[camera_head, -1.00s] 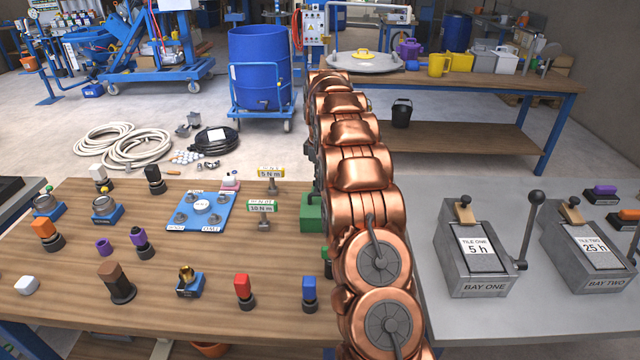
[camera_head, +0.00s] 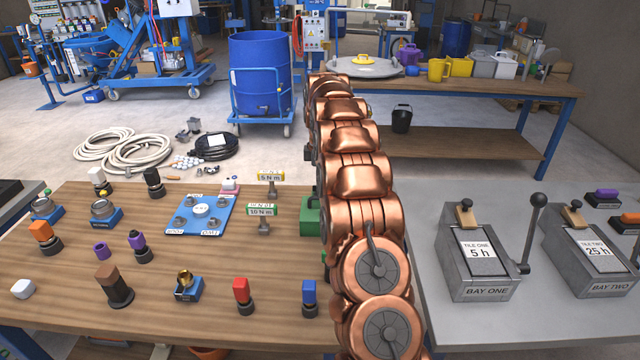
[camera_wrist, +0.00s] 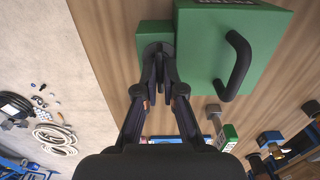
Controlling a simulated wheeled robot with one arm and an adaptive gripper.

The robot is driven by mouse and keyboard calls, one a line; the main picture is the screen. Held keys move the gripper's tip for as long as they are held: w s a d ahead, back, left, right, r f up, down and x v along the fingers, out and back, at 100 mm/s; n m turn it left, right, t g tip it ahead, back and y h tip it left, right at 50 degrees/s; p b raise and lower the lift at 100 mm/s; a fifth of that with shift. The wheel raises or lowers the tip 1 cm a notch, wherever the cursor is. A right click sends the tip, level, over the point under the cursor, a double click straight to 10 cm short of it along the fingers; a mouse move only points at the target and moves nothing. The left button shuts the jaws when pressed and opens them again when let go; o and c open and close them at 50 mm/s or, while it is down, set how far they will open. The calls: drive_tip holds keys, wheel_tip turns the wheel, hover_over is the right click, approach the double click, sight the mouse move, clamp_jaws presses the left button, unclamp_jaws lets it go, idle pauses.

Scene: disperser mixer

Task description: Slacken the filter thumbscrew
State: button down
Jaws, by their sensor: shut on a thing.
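A green box, the filter housing (camera_wrist: 210,65), fills the upper middle of the wrist view, with a black bar handle on its right part. A smaller green block juts from its left side and carries a dark round thumbscrew (camera_wrist: 150,50). My gripper (camera_wrist: 158,62) is shut on the thumbscrew, its fingers covering most of it, so its turn cannot be read. In the head view the green housing (camera_head: 311,216) shows only in part at the left edge of my copper arm. My gripper and the thumbscrew are hidden there.
Left of my arm, the wooden bench holds a blue plate (camera_head: 200,215), two torque tags, a red-topped knob (camera_head: 242,290) and a blue-topped knob (camera_head: 309,292).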

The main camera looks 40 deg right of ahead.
drive_tip(key=shift+r, duration=0.1)
drive_tip(key=c, duration=1.3)
unclamp_jaws()
wheel_tip(320, 180, up, 6)
drive_tip(key=shift+w+d+r, duration=0.1)
drive_tip(key=shift+r, duration=0.6)
